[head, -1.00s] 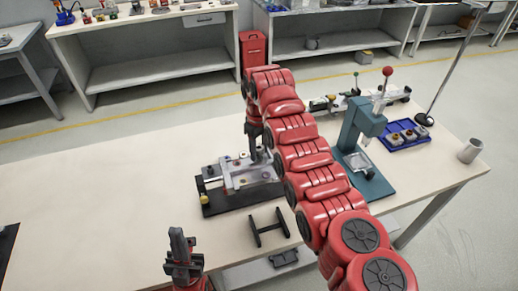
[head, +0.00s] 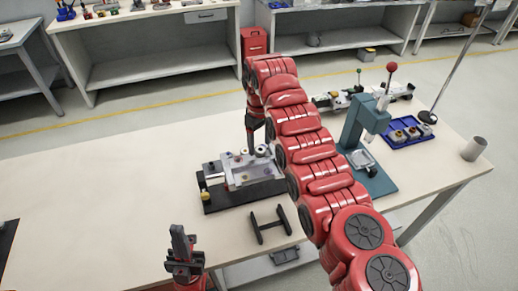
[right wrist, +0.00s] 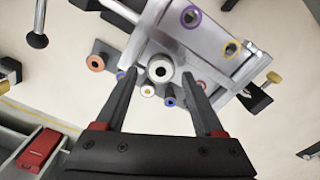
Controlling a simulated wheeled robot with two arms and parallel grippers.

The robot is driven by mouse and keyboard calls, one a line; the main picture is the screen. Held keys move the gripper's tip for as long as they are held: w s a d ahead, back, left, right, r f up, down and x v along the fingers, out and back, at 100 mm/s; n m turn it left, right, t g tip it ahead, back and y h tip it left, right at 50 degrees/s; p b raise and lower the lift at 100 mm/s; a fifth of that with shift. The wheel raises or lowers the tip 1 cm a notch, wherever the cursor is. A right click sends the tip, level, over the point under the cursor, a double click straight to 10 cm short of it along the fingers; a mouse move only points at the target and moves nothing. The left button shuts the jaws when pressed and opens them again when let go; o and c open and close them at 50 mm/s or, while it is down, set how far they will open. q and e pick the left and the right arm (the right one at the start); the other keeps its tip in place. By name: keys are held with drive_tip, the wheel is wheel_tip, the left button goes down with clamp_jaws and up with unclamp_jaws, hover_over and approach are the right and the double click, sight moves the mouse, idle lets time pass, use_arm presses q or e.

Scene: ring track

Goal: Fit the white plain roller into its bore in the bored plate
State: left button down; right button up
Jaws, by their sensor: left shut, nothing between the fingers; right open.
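The bored plate (head: 240,176) is a pale metal block on a black base on the table. In the right wrist view, the bored plate (right wrist: 208,42) shows purple and orange ringed bores. A white plain roller (right wrist: 160,70) with a dark centre lies between the spread fingertips of my right gripper (right wrist: 158,74), at the plate's edge. I cannot tell if it touches the fingers or how it sits. In the head view, my right gripper (head: 255,146) points down at the plate's far side. My left gripper (head: 180,238) is shut and empty, low left of the plate.
A black H-shaped stand (head: 270,224) lies in front. A teal press (head: 362,125) and blue tray (head: 408,142) stand right. The table's left half is mostly clear.

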drive_tip(key=r, duration=0.3)
drive_tip(key=shift+s+d+r+b, duration=0.1)
drive_tip(key=shift+d+r+b, duration=0.15)
drive_tip(key=shift+b, duration=0.05)
wheel_tip(320, 180, up, 3)
drive_tip(key=shift+s+a+r+p, duration=0.1)
drive_tip(key=shift+p, duration=0.75)
wheel_tip(320, 180, up, 8)
drive_tip(key=p, duration=0.7)
hover_over(261, 149)
drive_tip(key=shift+s+a+r+p, duration=0.25)
drive_tip(key=shift+r+p, duration=0.1)
drive_tip(key=shift+p, duration=0.15)
drive_tip(key=shift+f, duration=0.15)
